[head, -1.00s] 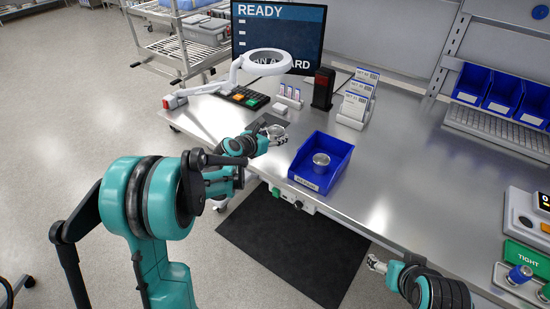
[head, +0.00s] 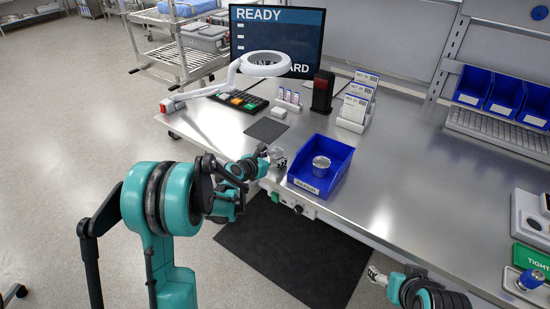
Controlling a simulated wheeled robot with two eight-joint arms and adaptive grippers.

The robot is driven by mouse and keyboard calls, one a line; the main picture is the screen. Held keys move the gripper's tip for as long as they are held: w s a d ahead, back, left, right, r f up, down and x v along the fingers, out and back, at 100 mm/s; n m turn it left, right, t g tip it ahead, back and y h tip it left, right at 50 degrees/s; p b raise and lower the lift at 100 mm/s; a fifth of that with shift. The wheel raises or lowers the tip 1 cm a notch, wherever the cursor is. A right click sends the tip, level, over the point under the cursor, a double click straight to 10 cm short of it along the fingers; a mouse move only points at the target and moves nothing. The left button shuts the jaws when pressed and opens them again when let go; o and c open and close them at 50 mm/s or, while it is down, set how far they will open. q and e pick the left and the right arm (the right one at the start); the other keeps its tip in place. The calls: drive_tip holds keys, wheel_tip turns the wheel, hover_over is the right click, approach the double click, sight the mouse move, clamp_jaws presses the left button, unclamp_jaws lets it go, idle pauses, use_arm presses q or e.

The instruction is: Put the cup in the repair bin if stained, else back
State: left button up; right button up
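A silvery round cup (head: 321,166) sits upright inside the blue bin (head: 338,181), which has a white label on its front that is too small to read surely. Any stain on the cup cannot be made out. My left gripper (head: 278,157) is just left of the bin, over the bench's front edge, apart from the cup in the bin. Its silvery fingers are too small to show whether they are open or hold something. My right gripper (head: 374,275) is at the bottom, in front of the bench edge; its finger state is unclear.
A dark mat (head: 266,129) lies on the metal bench (head: 400,180), behind my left gripper. A white ring lamp (head: 265,64), keypad (head: 240,99), black box (head: 322,91) and card rack (head: 357,101) stand further back.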

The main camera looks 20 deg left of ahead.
use_arm(q)
drive_tip(key=o, duration=0.4)
drive_tip(key=shift+c, duration=0.2)
drive_tip(key=shift+r, duration=0.1)
drive_tip(key=shift+s+r+p, duration=0.15)
drive_tip(key=shift+r+p, duration=0.1)
drive_tip(key=shift+p, duration=0.1)
drive_tip(key=p+v, duration=0.3)
drive_tip(key=v, duration=0.9)
drive_tip(key=s+d+r+m+g+y, duration=0.1)
drive_tip(key=s+d+r+m+g, duration=0.2)
drive_tip(key=s+d+m, duration=0.65)
drive_tip(key=s+a+m+g+y, duration=0.2)
drive_tip(key=s+a+m+y, duration=0.1)
drive_tip(key=s+m, duration=1.3)
drive_tip(key=m, duration=0.6)
drive_tip(key=shift+s+f+g, duration=0.3)
drive_tip(key=shift+g, duration=0.1)
